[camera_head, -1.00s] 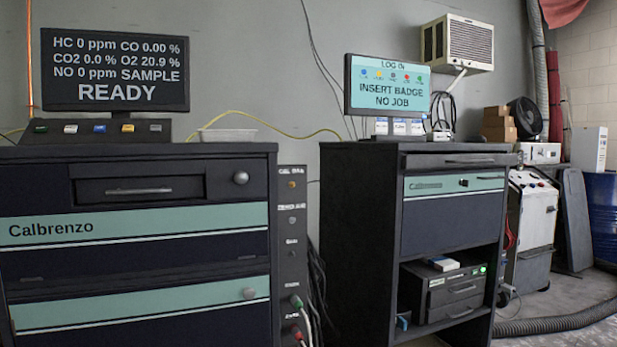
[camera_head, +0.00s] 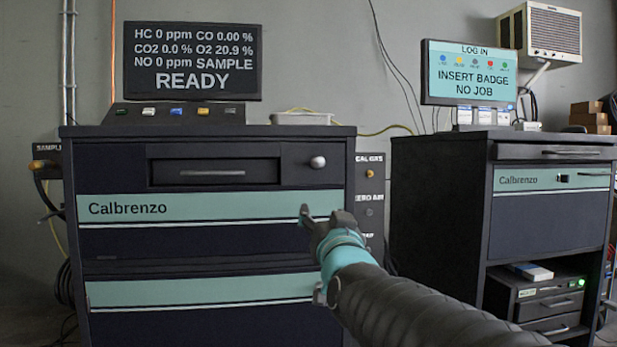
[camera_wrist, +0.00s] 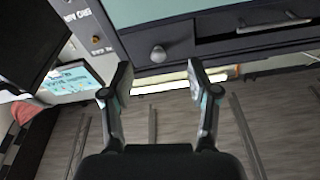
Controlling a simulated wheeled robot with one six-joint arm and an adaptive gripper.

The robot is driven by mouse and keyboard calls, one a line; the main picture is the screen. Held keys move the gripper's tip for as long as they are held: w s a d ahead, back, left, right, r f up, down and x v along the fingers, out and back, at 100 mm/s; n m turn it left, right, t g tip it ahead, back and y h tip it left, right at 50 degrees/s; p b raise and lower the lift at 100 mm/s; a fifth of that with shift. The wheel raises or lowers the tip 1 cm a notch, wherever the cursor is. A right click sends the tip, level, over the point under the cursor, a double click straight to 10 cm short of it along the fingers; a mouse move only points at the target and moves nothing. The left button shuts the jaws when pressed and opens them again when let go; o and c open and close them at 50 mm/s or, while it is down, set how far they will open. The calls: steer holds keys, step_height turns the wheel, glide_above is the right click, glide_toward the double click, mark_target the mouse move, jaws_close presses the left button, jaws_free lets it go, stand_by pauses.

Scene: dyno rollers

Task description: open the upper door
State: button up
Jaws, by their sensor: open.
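The upper door (camera_head: 200,236) is the dark front with a light teal stripe and the name Calbrenzo, on the left cabinet; it looks shut. A round silver knob (camera_head: 318,162) sits above the stripe near the cabinet's right edge, beside a recessed drawer. My gripper (camera_head: 318,219) is in front of the stripe's right end, below the knob in the picture. In the wrist view the gripper's fingers (camera_wrist: 157,82) are spread and empty. The knob (camera_wrist: 158,53) shows beyond them, apart from both fingers. My gripper and arm hide part of the front's right side.
The lower door (camera_head: 200,292) is shut, its right end behind my arm. The drawer with its bar handle (camera_head: 212,172) is shut. A panel with fittings (camera_head: 370,195) stands just right of the cabinet, then a second cabinet (camera_head: 440,200). A monitor (camera_head: 192,62) stands on top.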

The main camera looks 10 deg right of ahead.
mark_target(318, 163)
steer(key=w+r, duration=0.3)
steer(key=w, duration=0.1)
steer(key=w+d+r+m+t+h+p, duration=0.1)
steer(key=w+r, duration=0.2)
steer(key=w, duration=0.2)
steer(key=w+d+r+t, duration=0.1)
steer(key=w+r, duration=0.2)
steer(key=w, duration=0.2)
steer(key=shift+h+p, duration=0.3)
steer(key=shift+p, duration=0.1)
steer(key=shift+s, duration=0.1)
jaws_close()
